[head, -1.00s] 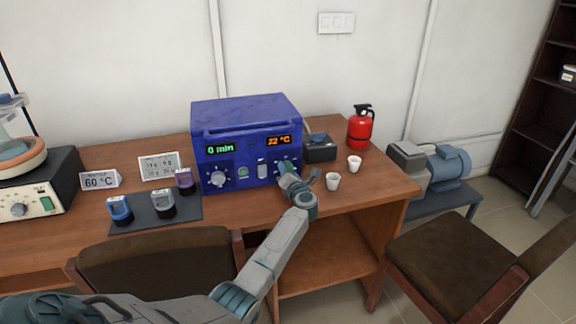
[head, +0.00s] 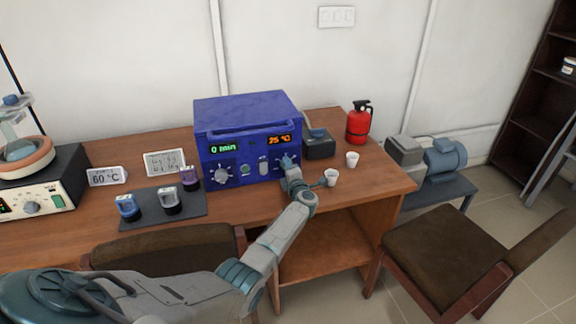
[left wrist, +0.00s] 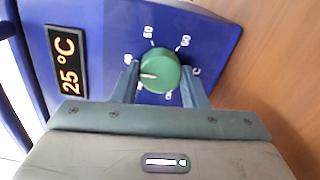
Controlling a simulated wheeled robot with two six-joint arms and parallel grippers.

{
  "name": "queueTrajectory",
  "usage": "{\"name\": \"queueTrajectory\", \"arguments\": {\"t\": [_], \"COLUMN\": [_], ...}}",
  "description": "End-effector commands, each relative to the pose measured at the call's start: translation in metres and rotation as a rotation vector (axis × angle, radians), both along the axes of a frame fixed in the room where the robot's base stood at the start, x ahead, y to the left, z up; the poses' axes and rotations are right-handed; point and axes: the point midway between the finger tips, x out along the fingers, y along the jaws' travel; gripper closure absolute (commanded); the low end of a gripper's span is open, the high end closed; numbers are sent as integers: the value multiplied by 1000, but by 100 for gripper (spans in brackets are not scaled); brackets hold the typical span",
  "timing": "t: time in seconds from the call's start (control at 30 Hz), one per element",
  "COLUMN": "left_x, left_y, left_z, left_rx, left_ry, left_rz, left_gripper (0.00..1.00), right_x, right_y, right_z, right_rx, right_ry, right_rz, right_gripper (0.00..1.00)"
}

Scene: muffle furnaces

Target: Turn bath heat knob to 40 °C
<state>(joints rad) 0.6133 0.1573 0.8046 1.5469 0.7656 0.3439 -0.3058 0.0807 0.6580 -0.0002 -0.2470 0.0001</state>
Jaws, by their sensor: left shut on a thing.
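The blue bath unit (head: 248,130) stands on the wooden desk. Its orange heat display (head: 279,140) reads 25 °C, also in the left wrist view (left wrist: 68,60). The green heat knob (left wrist: 161,64) sits on its front panel, with marks such as 50 and 60 around it. A pale pointer line on the knob points left in the wrist view. My left gripper (left wrist: 160,82) is shut on the knob, one finger on each side. The fingers cover some of the dial marks. In the head view my left gripper (head: 289,163) hides most of this knob. My right gripper is not in view.
A dark box (head: 319,146) and a red extinguisher (head: 359,124) stand right of the unit. A mat (head: 150,219) with small coloured items and a 60 °C sign (head: 106,176) lie left.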

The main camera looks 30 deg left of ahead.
Motion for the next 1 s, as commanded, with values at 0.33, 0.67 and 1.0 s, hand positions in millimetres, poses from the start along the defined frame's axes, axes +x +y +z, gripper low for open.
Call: {"name": "queueTrajectory", "arguments": {"t": [0.33, 0.67, 1.0], "left_x": [0, 0, 0], "left_y": [-1, -1, 0], "left_z": [-1, -1, -1], "left_rx": [42, 43, 43], "left_ry": [52, 53, 52], "left_rz": [0, 0, 0], "left_gripper": [84, 84, 39], "right_x": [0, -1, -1], "right_y": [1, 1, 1], "right_z": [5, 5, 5], "right_rx": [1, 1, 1], "right_ry": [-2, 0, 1], "right_rz": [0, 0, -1], "right_gripper": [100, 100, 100]}}
